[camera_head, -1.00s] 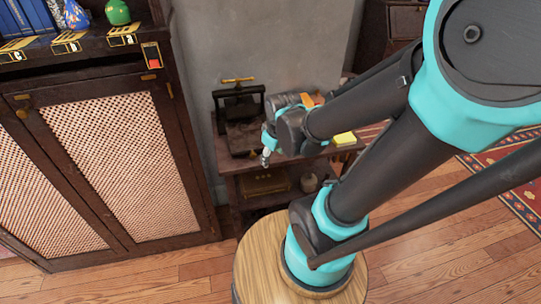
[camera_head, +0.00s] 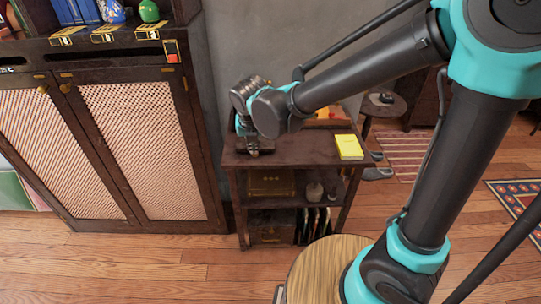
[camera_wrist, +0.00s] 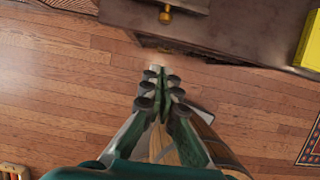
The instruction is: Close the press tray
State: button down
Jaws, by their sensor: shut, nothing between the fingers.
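In the head view, my gripper (camera_head: 252,147) is at the front left of the small table, and my wrist covers most of the press there. How far the tray stands out cannot be told.
The small dark table (camera_head: 300,150) carries a yellow block (camera_head: 349,147), which also shows in the wrist view (camera_wrist: 308,42). A tall cabinet (camera_head: 150,150) with lattice doors stands close on the left.

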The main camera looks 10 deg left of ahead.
jog(key=w+f, duration=0.2)
jog(key=f, duration=0.1)
jog(key=w+a+f, duration=0.1)
jog(key=w+f, duration=0.1)
jog(key=f, duration=0.1)
jog(key=w+f, duration=0.2)
jog(key=f, duration=0.1)
jog(key=shift+w+a+f, duration=0.2)
jog(key=shift+a+f, duration=0.05)
jog(key=shift+a, duration=0.15)
jog(key=shift+w+a, duration=0.1)
jog(key=shift+w, duration=0.3)
jog(key=shift+a, duration=0.1)
